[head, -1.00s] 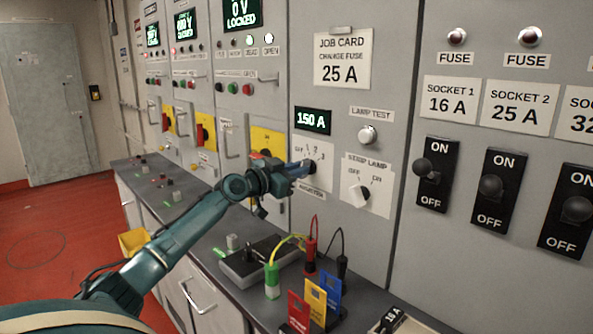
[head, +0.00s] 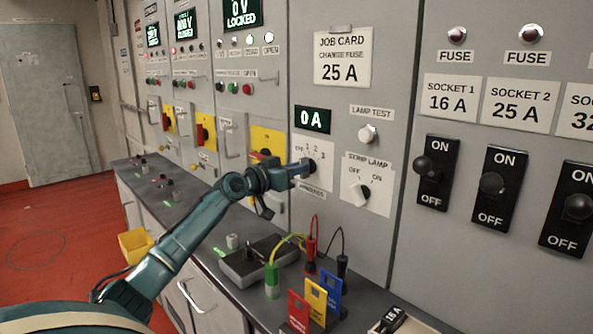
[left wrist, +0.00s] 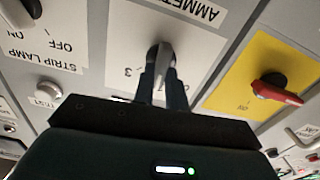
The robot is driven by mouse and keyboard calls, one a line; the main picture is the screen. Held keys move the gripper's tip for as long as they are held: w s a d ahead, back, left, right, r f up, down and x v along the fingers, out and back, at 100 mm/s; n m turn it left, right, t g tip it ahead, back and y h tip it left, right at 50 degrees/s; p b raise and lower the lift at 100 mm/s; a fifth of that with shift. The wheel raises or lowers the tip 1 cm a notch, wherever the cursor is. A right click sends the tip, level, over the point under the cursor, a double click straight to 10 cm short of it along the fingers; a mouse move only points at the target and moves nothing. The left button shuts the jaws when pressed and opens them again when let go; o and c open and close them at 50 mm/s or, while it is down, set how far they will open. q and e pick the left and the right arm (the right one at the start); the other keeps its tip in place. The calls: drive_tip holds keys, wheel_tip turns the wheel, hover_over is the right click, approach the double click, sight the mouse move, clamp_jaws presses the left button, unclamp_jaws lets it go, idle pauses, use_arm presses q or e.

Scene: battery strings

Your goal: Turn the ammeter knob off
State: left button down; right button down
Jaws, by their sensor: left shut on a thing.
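The ammeter knob (head: 311,168) sits on a white plate (head: 324,154) marked OFF, 1, 2, 3, below a green display (head: 312,121) that reads 0 A. My left gripper (head: 304,170) is at the knob and partly covers it. In the left wrist view, where labels appear upside down, the grey knob (left wrist: 161,54) stands between the two dark fingertips of my left gripper (left wrist: 162,80), which is shut on it. The fingers hide part of the scale, so the exact pointer direction is hard to tell. My right gripper is not in view.
The strip lamp switch (head: 359,195) and lamp test button (head: 368,135) are right of the knob. A yellow plate with a red handle (left wrist: 275,88) is close on the other side. The counter below holds a grey box (head: 245,262), probes and coloured cards (head: 315,295).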

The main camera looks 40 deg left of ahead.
use_arm(q)
drive_tip(key=n+p, duration=0.1)
drive_tip(key=n, duration=0.6)
drive_tip(key=shift+a+f+n+p, duration=0.1)
drive_tip(key=shift+a+n+p, duration=0.1)
drive_tip(key=shift+n+p, duration=0.2)
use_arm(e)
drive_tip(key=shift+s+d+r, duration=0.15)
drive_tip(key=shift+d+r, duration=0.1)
use_arm(q)
drive_tip(key=c, duration=1.4)
unclamp_jaws()
drive_tip(key=shift+c, duration=0.2)
drive_tip(key=shift+s, duration=0.1)
